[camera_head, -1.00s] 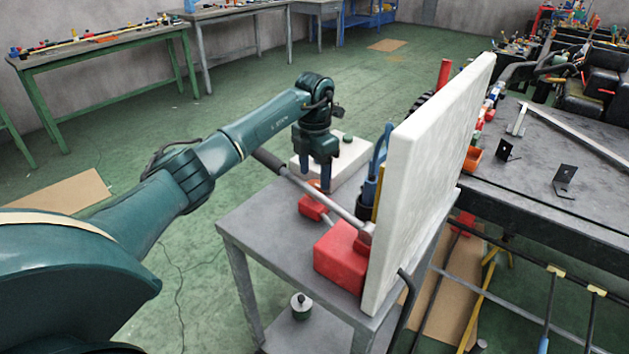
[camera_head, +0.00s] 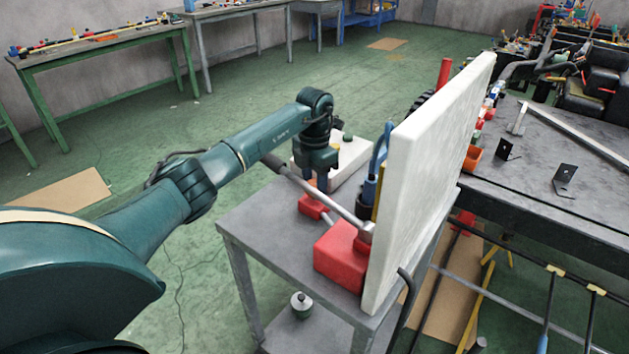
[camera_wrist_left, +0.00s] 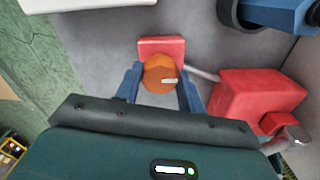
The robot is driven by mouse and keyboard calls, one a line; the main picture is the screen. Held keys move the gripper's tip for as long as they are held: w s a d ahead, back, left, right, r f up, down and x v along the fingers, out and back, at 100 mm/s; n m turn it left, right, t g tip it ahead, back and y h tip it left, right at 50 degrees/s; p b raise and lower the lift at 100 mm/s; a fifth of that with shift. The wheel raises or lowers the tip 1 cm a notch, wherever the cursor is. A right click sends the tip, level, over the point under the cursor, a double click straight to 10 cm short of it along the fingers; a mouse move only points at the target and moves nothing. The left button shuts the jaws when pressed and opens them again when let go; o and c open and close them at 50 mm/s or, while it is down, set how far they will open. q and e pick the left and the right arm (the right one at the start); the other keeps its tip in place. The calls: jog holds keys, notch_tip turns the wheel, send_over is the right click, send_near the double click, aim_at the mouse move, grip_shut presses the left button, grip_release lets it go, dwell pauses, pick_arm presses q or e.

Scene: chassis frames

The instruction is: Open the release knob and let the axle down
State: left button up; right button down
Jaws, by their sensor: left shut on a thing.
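The orange, faceted release knob (camera_wrist_left: 158,74) with a pale pointer mark sits against a small red block (camera_wrist_left: 162,45) in the left wrist view. My left gripper (camera_wrist_left: 160,88) has its two blue fingers on either side of the knob, shut on it. In the head view the gripper (camera_head: 322,182) points down beside the small red block (camera_head: 311,206), and the knob is hidden there. A larger red block (camera_head: 341,258) with a long grey lever (camera_head: 322,197) stands to the right. My right gripper is not in view.
A grey cart (camera_head: 262,224) carries these parts. An upright white panel (camera_head: 425,175) stands at its right side, close to the lever's end. A pale box (camera_head: 350,158) lies behind the gripper. A dark workbench (camera_head: 535,187) is farther right; green floor is open at left.

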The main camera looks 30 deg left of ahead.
pick_arm(q)
jog(key=shift+c, duration=1.1)
